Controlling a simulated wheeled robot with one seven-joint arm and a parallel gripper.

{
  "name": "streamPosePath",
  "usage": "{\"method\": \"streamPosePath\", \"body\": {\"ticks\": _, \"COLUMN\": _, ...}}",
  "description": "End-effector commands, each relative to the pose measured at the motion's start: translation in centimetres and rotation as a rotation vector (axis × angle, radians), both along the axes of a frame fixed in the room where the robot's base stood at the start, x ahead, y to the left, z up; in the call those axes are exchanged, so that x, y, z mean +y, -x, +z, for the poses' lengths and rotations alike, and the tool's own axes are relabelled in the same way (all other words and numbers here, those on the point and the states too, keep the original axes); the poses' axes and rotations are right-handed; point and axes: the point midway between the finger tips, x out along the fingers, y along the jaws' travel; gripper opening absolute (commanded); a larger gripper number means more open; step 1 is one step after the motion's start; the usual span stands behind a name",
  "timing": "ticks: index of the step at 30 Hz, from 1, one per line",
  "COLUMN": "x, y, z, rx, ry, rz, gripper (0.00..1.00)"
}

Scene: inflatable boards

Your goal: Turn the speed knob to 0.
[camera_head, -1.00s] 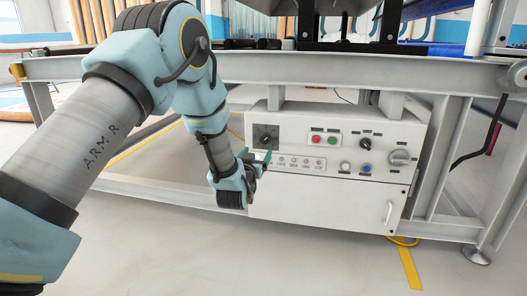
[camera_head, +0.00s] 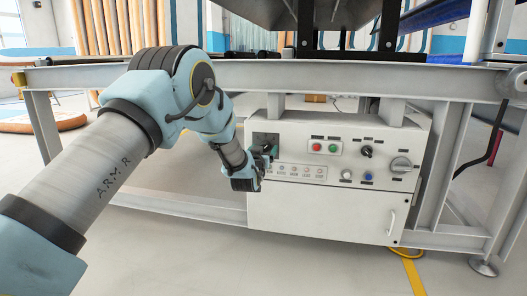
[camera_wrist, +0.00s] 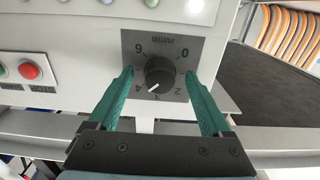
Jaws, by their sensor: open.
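The speed knob (camera_wrist: 160,74) is a round black knob on a dark square dial plate (camera_wrist: 138,42) marked with numbers and m/min. Its white pointer line points between 3 and 4, nearer the 4 in the wrist view. My gripper (camera_wrist: 160,82) is open, with one green finger on each side of the knob; I cannot tell whether they touch it. In the head view my gripper (camera_head: 268,152) is in front of the dial at the upper left of the white control panel (camera_head: 310,180), and it hides the knob there.
The panel also has a red button (camera_head: 316,147), a green button (camera_head: 333,148), a black selector (camera_head: 366,152), a grey rotary switch (camera_head: 401,165) and a blue button (camera_head: 368,177). A grey steel beam (camera_head: 300,76) runs above the panel.

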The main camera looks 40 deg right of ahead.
Motion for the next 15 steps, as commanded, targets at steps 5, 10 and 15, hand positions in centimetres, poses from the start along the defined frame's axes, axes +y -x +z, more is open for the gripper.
{"method": "streamPosePath", "body": {"ticks": 5, "x": 0.01, "y": 0.02, "z": -0.01, "rx": 0.0, "ry": 0.0, "rz": 0.0, "gripper": 0.68}}
{"method": "streamPosePath", "body": {"ticks": 10, "x": 0.02, "y": 0.02, "z": -0.01, "rx": 0.0, "ry": 0.0, "rz": 0.0, "gripper": 0.49}}
{"method": "streamPosePath", "body": {"ticks": 15, "x": 0.02, "y": 0.02, "z": -0.02, "rx": 0.0, "ry": 0.0, "rz": 0.0, "gripper": 0.3}}
